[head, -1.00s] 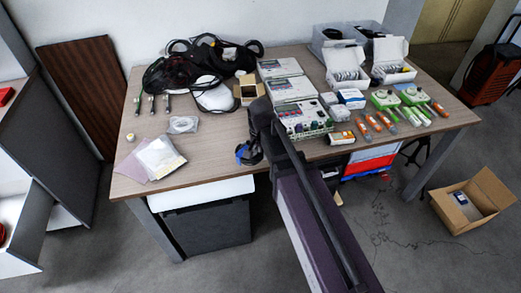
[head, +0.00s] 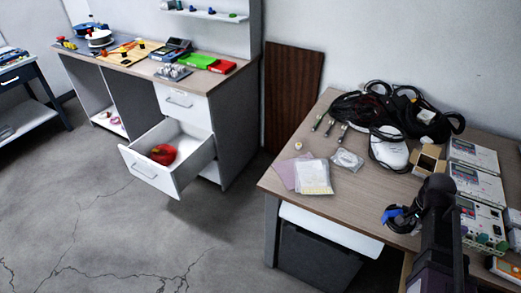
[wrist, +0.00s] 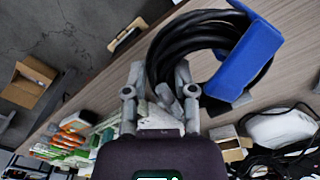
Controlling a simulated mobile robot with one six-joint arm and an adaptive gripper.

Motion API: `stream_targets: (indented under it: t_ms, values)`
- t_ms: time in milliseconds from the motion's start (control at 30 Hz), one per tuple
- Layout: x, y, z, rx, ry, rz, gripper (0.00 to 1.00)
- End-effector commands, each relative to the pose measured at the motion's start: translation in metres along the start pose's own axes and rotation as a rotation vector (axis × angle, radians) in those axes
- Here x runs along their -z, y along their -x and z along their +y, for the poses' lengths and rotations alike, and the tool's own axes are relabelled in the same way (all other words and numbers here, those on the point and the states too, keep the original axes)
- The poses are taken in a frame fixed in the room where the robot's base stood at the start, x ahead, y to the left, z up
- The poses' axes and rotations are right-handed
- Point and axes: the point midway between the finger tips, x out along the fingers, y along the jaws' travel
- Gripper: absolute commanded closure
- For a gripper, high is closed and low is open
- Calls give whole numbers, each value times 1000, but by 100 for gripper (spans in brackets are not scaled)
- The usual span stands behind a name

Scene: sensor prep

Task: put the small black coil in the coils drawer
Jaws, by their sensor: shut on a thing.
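In the wrist view my gripper (wrist: 165,95) is shut on a black coil (wrist: 195,45) with a blue band (wrist: 245,62) around one side. In the head view the held coil (head: 403,222) shows beside the dark end of my arm, above the right table's front edge; my fingertips are hidden there. An open white drawer (head: 146,173) sticks out of the workbench at the left, well away from my gripper. A red coil (head: 163,154) lies in it. I cannot read any label on it.
Black cables (head: 425,115), a small cardboard box (head: 428,160), flat packets (head: 313,177) and white instruments (head: 475,183) lie on the right table (head: 285,150). A closed drawer (head: 182,103) sits above the open one. The floor (head: 190,235) between bench and table is clear.

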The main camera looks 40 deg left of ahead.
Motion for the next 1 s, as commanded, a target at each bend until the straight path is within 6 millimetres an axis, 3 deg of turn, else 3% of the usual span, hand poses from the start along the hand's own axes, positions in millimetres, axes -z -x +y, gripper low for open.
stream_targets:
  t_ms: [33, 100, 400, 1000]
  values:
    - [0, 15, 0, 0, 0, 0, 100]
    - [0, 26, 0, 0, 0, 0, 100]
    - [0, 58, 0, 0, 0, 0, 100]
    - [0, 61, 0, 0, 0, 0, 100]
